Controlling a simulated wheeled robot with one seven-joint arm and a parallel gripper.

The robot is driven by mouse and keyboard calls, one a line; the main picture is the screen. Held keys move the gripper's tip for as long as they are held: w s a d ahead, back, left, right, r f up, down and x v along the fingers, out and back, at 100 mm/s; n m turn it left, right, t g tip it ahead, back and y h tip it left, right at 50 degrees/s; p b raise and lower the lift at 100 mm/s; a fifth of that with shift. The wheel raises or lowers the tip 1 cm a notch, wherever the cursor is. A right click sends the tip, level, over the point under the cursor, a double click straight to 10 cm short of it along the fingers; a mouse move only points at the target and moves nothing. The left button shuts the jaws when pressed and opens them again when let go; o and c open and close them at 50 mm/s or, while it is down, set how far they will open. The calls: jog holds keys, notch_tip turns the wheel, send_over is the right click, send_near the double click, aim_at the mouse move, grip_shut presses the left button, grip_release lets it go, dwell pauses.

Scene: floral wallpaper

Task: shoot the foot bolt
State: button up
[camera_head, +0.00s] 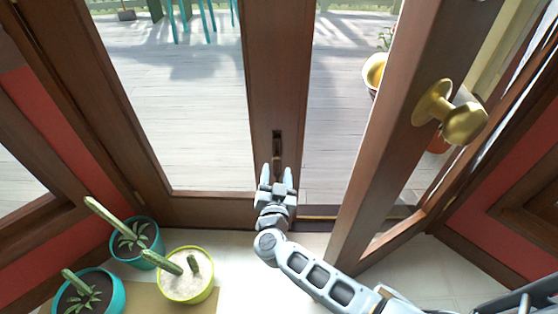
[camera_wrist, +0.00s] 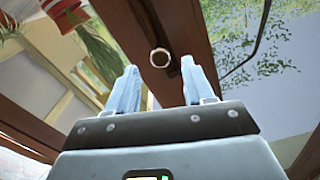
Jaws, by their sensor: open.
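The foot bolt (camera_head: 277,143) sits in a dark upright slot low on the edge stile of the left door leaf (camera_head: 283,60). In the wrist view its pale ring-shaped pull (camera_wrist: 160,57) shows against the brown wood, between and just past my fingertips. My gripper (camera_head: 277,170) is open and empty, its fingers pointing at the stile just below the slot in the head view. It also shows in the wrist view (camera_wrist: 159,68), with the fingers on either side of the ring, apart from it. The bolt's lower end is hidden.
The right door leaf (camera_head: 395,120), with a brass knob (camera_head: 452,112), stands open close to my arm's right. Potted cacti in a lime pot (camera_head: 188,290) and teal pots (camera_head: 125,255) stand at lower left. A grey deck (camera_head: 200,120) lies beyond the glass.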

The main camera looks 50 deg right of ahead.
aim_at(277, 162)
jog(key=b+x, duration=0.1)
jog(key=x, duration=0.5)
jog(key=shift+b, duration=0.3)
grip_shut()
dwell(0.4)
